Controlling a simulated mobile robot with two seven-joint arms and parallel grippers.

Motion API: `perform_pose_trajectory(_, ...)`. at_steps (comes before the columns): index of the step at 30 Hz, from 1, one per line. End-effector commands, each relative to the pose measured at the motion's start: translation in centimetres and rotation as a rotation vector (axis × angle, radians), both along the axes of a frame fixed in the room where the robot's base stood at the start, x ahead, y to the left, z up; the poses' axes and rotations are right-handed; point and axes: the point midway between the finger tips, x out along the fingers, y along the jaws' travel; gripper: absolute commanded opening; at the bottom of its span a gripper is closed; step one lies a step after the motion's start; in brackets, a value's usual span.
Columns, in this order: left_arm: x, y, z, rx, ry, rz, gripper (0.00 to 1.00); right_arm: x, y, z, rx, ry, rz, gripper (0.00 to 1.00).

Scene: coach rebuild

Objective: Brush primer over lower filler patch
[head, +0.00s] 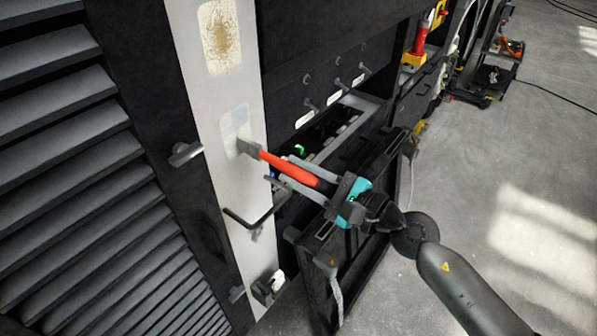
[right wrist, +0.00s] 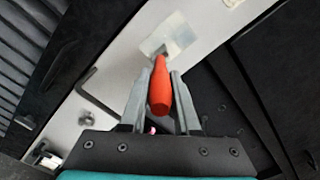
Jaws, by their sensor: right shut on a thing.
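My right gripper (head: 293,175) is shut on a brush with a red handle (head: 288,167). The brush's grey head (head: 248,148) is at the lower filler patch (head: 235,124), a pale rectangle on the white panel strip (head: 203,125). Whether the head touches the patch I cannot tell for sure. In the right wrist view the red handle (right wrist: 160,88) lies between the fingers and points at the pale patch (right wrist: 169,38), whose lower part it covers. An upper patch (head: 219,38) with brown speckles is higher on the strip. My left gripper is not in view.
A dark bent handle (head: 255,219) sticks out below the patch, and a grey knob (head: 186,153) is left of the strip. Dark louvres (head: 75,150) fill the left side. An open dark compartment (head: 330,135) lies behind my gripper.

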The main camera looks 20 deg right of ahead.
Motion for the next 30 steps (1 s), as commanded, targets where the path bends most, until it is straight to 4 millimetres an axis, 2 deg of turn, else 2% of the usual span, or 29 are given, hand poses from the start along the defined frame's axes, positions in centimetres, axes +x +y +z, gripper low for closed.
perform_pose_trajectory(13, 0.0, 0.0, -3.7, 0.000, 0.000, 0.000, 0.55, -0.1, 0.0, -3.6, 0.000, -0.001, 0.001, 0.00)
perform_pose_trajectory(26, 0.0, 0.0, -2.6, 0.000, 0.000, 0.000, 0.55, -0.9, 1.2, -3.2, 0.000, -0.001, 0.001, 0.00)
perform_pose_trajectory(30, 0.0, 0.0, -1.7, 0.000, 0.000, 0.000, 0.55, -0.9, 1.3, -2.3, 0.001, -0.001, 0.001, 0.00)
